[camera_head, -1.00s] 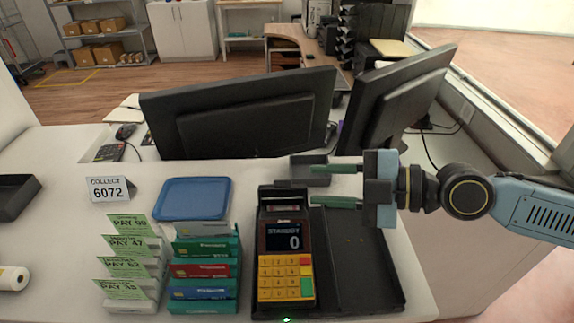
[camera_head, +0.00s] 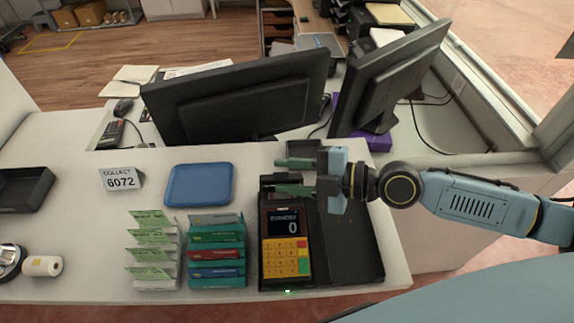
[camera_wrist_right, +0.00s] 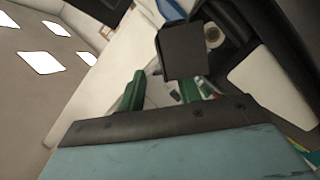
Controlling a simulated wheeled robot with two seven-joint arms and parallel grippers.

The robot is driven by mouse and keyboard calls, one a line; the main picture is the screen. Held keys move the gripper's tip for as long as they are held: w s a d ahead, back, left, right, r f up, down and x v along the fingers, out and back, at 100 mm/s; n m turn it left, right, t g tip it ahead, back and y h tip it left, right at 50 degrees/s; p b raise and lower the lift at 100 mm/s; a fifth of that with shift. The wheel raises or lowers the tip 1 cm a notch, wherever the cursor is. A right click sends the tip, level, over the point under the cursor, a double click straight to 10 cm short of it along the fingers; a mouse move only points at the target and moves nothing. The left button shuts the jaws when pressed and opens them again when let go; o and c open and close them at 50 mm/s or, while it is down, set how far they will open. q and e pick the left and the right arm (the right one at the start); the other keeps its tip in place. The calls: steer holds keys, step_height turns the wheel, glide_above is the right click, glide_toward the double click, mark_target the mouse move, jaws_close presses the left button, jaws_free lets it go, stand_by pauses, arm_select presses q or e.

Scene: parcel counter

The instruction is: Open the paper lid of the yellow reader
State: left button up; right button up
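The reader (camera_head: 287,222) lies on the white counter, with yellow keys and a dark screen showing 0. Its dark top end (camera_head: 266,181), where the paper lid would be, is partly covered by my right gripper; I cannot tell the lid's position. My right gripper (camera_head: 290,177) comes in from the right over this end, its green fingers apart and pointing left. Nothing shows held between them. The right wrist view also shows the open fingers (camera_wrist_right: 167,90), with a dark square piece beyond them that I cannot identify surely. My left gripper is not in view.
A small dark tray (camera_head: 303,148) is just behind the right gripper, and a black mat or tray (camera_head: 349,245) lies right of the reader. Two monitors (camera_head: 240,95) rise behind.

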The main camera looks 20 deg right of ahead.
jaws_close()
stand_by(0.3)
